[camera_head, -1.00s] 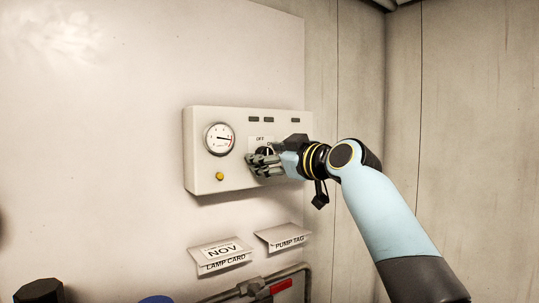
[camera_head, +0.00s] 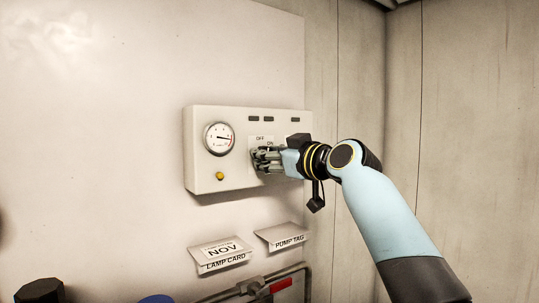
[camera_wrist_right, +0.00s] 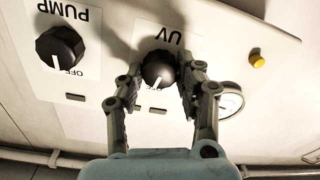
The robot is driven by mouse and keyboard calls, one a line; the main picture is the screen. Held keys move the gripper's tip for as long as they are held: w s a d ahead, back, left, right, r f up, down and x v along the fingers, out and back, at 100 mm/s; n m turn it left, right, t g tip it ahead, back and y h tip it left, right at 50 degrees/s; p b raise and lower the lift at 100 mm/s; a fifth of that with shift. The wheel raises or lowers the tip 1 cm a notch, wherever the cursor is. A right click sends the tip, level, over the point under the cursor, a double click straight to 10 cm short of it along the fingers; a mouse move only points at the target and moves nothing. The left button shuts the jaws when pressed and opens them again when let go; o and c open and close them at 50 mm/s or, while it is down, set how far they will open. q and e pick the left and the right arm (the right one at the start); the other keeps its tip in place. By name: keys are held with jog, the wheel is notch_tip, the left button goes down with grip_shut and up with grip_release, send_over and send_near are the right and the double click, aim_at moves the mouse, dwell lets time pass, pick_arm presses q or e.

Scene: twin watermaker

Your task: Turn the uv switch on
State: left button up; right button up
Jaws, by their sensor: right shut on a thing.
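The white control panel (camera_head: 203,173) is mounted on the wall and has OFF and ON marks above the switch in the head view. My right gripper (camera_head: 262,158) is at the panel and covers most of the switch there. In the right wrist view, which shows the panel upside down, the black round UV knob (camera_wrist_right: 157,68) sits between the two fingers of my right gripper (camera_wrist_right: 160,75). The fingers are shut on its sides. A white pointer line shows on the knob, slightly tilted; the mark beside it is hard to read. My left gripper is not in view.
The black PUMP knob (camera_wrist_right: 60,47) is beside the UV knob, its line toward OFF. A gauge (camera_head: 219,138) and a yellow button (camera_head: 220,176) are on the panel's left. Below hang a lamp card (camera_head: 222,254) and a pump tag (camera_head: 283,238).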

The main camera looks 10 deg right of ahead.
jog(key=m+p, duration=0.3)
jog(key=m, duration=0.7)
jog(key=shift+t, duration=0.3)
jog(key=shift+m+p, duration=0.3)
jog(key=o, duration=1.1)
jog(key=shift+d, duration=0.1)
jog(key=shift+o, duration=0.2)
